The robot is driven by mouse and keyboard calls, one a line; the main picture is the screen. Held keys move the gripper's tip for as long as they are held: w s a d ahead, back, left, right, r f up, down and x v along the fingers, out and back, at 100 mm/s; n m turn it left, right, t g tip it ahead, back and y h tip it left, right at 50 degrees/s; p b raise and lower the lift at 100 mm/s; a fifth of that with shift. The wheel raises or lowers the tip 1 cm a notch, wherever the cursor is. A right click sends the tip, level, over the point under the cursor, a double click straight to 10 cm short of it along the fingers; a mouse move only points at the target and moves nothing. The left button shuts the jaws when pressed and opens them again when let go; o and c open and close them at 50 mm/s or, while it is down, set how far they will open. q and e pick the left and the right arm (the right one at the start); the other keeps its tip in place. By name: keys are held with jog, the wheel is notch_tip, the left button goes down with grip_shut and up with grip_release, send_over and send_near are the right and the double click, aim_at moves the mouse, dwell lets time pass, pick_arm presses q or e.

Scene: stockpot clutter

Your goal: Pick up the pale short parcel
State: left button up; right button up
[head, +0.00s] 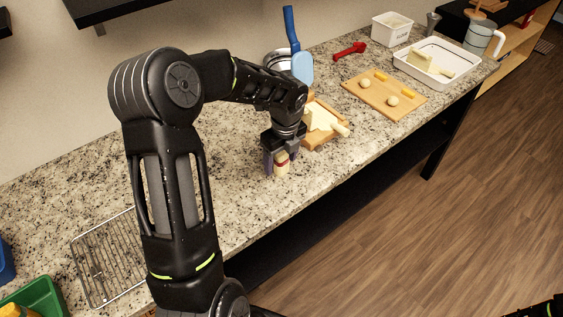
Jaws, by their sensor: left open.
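A small pale parcel (282,168) with a red band stands on the speckled countertop, near the front edge at the middle of the head view. My left gripper (281,163) points down over it, with its fingers open at either side of the parcel. Its upper part is hidden by the gripper, and I cannot tell whether the fingers touch it. Only a dark bit of my right arm shows at the bottom right corner; its gripper is out of view.
Just behind my gripper lies a wooden board (327,139) with pale items. A second board (367,98), a red tool (349,51), a white tray (437,58) and a blue utensil (291,28) stand farther back. A wire rack (108,262) lies at the left front.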

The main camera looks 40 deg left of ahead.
dwell(0.4)
pick_arm(q)
grip_shut()
dwell(0.5)
